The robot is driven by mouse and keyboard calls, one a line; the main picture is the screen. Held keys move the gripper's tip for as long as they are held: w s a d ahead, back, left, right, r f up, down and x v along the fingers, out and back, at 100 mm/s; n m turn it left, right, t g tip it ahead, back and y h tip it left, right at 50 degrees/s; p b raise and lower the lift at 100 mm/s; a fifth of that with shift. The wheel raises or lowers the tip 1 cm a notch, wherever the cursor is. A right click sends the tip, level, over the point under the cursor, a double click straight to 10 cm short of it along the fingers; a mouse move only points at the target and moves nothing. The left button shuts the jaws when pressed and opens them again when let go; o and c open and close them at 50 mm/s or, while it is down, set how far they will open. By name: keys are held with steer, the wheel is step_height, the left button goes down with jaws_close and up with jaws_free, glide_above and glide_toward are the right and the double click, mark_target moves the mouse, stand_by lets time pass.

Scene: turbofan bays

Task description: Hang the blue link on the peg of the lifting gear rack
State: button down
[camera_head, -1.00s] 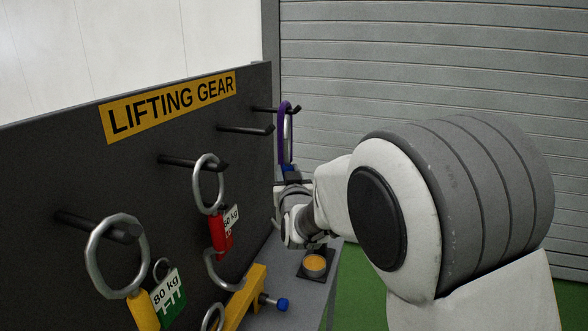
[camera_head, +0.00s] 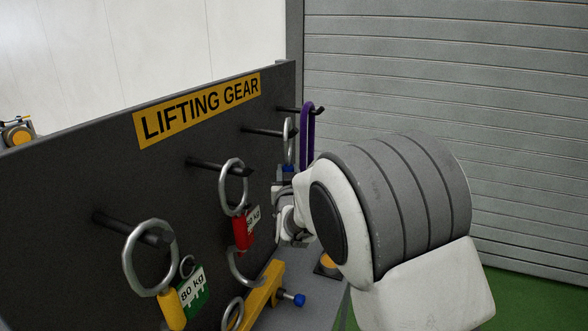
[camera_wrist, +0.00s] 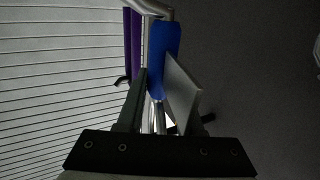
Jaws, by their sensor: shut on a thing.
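The blue link has a silver ring and a blue body; in the head view its ring (camera_head: 287,148) stands upright at the outer end of the third peg (camera_head: 262,131) of the lifting gear rack (camera_head: 90,185). I cannot tell whether the ring is around this peg or beside it. The link's blue body (camera_wrist: 164,58) is between the fingers of my gripper (camera_wrist: 155,84) in the wrist view, with silver metal above and below it. My gripper is shut on the link; in the head view its fingers are small and partly hidden by my arm.
A purple sling (camera_head: 308,135) hangs on the farthest peg, close beside the link. Nearer pegs hold a red link (camera_head: 241,234) and a yellow link (camera_head: 173,308). A yellow piece with a blue knob (camera_head: 299,300) lies below on the grey shelf. A shutter (camera_head: 450,100) is behind.

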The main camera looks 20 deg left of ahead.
steer(key=shift+a+r, duration=0.15)
steer(key=shift+a, duration=0.4)
steer(key=shift+w+a+f+b, duration=0.1)
steer(key=shift+a+f+b, duration=0.2)
steer(key=shift+f+b, duration=0.25)
steer(key=shift+a+f+b, duration=0.25)
steer(key=shift+f+b, duration=0.15)
steer(key=shift+b, duration=0.1)
steer(key=c, duration=0.5)
jaws_free()
steer(key=shift+c, duration=0.2)
steer(key=shift+o, duration=0.3)
steer(key=shift+f, duration=0.25)
steer(key=b+v, duration=0.2)
steer(key=v, duration=1.5)
steer(key=d+r+m+g+h, duration=0.1)
steer(key=d+r+g, duration=0.2)
steer(key=d, duration=0.6)
steer(key=s+d+f+m+g+h+p, duration=0.1)
steer(key=s+d+g+h, duration=0.2)
steer(key=s+d, duration=0.7)
steer(key=s+d+f+m+g+h+p, duration=0.1)
steer(key=s+d+g, duration=0.4)
steer(key=s+d, duration=0.5)
steer(key=d+m+h, duration=0.1)
steer(key=d, duration=0.4)
steer(key=shift+s+h, duration=0.35)
steer(key=shift+h, duration=0.05)
